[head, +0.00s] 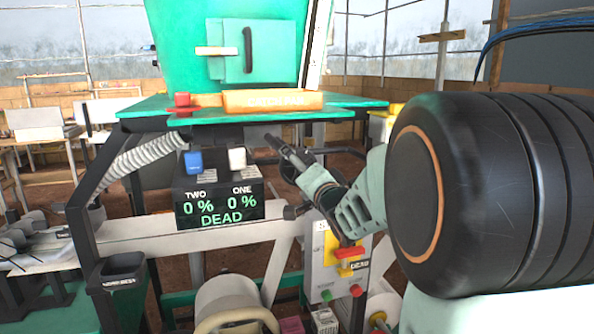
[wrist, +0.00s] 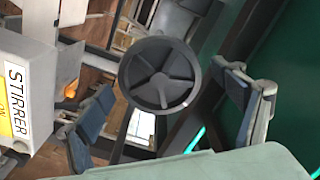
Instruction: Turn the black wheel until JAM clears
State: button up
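The black wheel (wrist: 160,76) shows in the wrist view as a dark round disc with a rim and several spokes. My gripper (wrist: 168,118) is open, with one blue-grey finger pad to the left of the wheel and one to the right. The wheel lies between and beyond the pads, and neither visibly touches it. In the head view my gripper (head: 283,155) is in front of the machine, right of the display box; I cannot clearly pick out the wheel there. The display (head: 220,206) reads TWO 0 %, ONE 0 % and DEAD. No word JAM is visible.
A box labelled STIRRER (wrist: 25,90) stands close on the left in the wrist view. A green table (head: 350,103) overhangs the display. A control box (head: 335,265) with red and green buttons is below my gripper. A grey hose (head: 150,155) hangs at left.

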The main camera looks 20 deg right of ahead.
jog(key=shift+s, duration=0.1)
dwell(0.4)
jog(key=shift+s, duration=1.9)
jog(key=s, duration=0.4)
jog(key=shift+d, duration=0.15)
